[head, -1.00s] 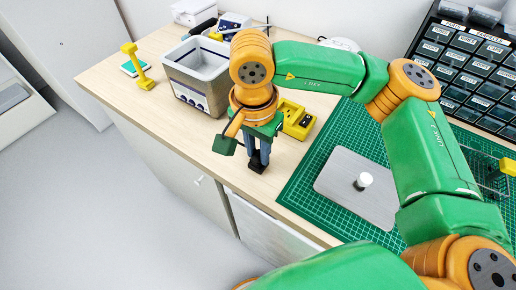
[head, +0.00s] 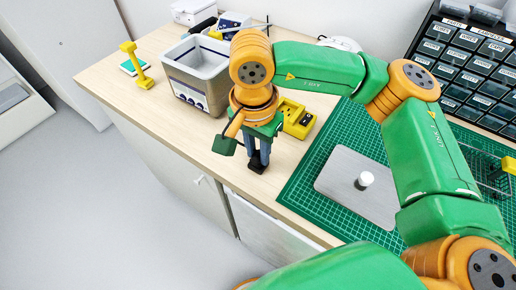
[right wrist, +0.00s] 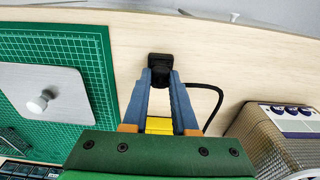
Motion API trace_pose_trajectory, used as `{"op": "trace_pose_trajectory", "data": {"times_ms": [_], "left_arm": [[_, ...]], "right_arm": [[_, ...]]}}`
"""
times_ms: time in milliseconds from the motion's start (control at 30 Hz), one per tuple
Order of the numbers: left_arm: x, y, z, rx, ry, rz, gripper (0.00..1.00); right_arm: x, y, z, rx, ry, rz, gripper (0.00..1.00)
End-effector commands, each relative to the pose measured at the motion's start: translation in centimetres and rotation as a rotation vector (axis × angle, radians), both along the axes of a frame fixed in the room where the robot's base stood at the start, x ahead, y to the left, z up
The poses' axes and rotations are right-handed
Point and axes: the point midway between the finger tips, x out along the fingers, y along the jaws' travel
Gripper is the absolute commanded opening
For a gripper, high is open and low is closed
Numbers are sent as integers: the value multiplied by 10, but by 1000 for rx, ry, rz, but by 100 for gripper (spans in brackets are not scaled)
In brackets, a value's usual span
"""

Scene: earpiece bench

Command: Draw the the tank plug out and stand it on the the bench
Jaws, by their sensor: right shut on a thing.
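The tank plug (right wrist: 160,69) is a small black block held between the fingertips of my right gripper (right wrist: 160,83). A black cord (right wrist: 216,96) curves away from behind one finger. In the head view the plug (head: 257,167) shows low over the bench (head: 222,171), near its front edge. I cannot tell whether its underside touches the wood. My right gripper (head: 258,157) points down and is shut on the plug. The tank (head: 197,72) is a grey metal box behind and left of the gripper. My left gripper is not in view.
A yellow block (head: 298,119) with black sockets stands just behind the gripper. A green mat (head: 309,182) with a grey plate (head: 342,184) and white knob (head: 364,180) lies to the right. A yellow stand (head: 137,66) is at far left. Bare wood lies left of the gripper.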

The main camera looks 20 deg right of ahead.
Motion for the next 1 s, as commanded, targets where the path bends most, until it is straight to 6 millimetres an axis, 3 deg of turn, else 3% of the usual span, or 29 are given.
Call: {"op": "trace_pose_trajectory", "data": {"times_ms": [933, 967, 1000], "left_arm": [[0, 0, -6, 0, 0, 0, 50], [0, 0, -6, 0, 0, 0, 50], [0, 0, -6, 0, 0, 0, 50]], "right_arm": [[-1, 0, -3, -1, 4, 1, 0], [-1, 0, -3, -1, 4, 1, 32], [-1, 0, -3, -1, 4, 1, 42]]}}
